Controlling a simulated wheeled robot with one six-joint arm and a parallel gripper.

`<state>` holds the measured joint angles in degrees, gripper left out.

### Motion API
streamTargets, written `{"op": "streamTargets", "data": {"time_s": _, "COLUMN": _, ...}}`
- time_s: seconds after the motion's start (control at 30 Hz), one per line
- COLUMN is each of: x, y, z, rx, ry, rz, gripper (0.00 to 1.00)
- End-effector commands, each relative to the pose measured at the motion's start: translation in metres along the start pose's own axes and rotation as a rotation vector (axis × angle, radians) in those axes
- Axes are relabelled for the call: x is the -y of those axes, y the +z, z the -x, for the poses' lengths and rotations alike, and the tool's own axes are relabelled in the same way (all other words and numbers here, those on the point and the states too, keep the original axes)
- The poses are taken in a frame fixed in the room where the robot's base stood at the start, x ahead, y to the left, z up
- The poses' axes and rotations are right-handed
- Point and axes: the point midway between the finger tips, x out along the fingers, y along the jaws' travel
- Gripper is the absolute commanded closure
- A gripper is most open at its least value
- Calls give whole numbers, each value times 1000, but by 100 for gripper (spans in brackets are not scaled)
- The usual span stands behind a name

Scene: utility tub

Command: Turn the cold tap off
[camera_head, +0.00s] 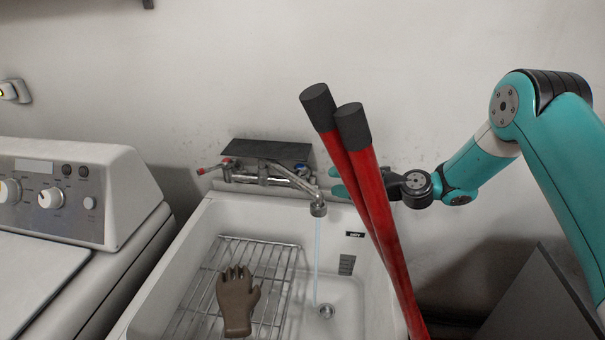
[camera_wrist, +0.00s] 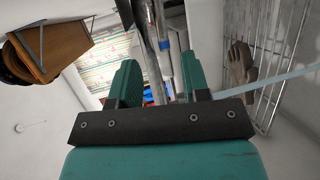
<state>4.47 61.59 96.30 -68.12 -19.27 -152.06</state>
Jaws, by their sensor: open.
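The chrome mixer (camera_head: 262,178) is on the wall above the white sink. Its cold tap (camera_head: 301,169), marked blue, is at the right end, partly behind the spout. Water (camera_head: 317,250) runs from the spout (camera_head: 318,208) into the basin. My gripper (camera_head: 338,182) is open, just right of the cold tap and spout, partly hidden by red handles. In the wrist view, my gripper's teal fingers (camera_wrist: 158,78) are apart. Chrome parts, one with a blue band (camera_wrist: 165,45), show between and beyond them. I cannot tell whether the fingers touch the tap.
Two red handles with black grips (camera_head: 354,125) stand in front of my gripper and cross my view. A wire rack (camera_head: 270,262) and a brown glove (camera_head: 237,300) lie in the sink (camera_head: 160,290). A washing machine (camera_head: 75,195) stands at left.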

Motion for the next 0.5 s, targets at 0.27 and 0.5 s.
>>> {"op": "streamTargets", "data": {"time_s": 0.27, "x": -2, "y": -1, "z": -63, "rx": -2, "ry": 1, "rz": 4, "gripper": 57}}
{"op": "streamTargets", "data": {"time_s": 0.5, "x": 0, "y": 0, "z": -95, "rx": 0, "ry": 0, "rz": 2, "gripper": 57}}
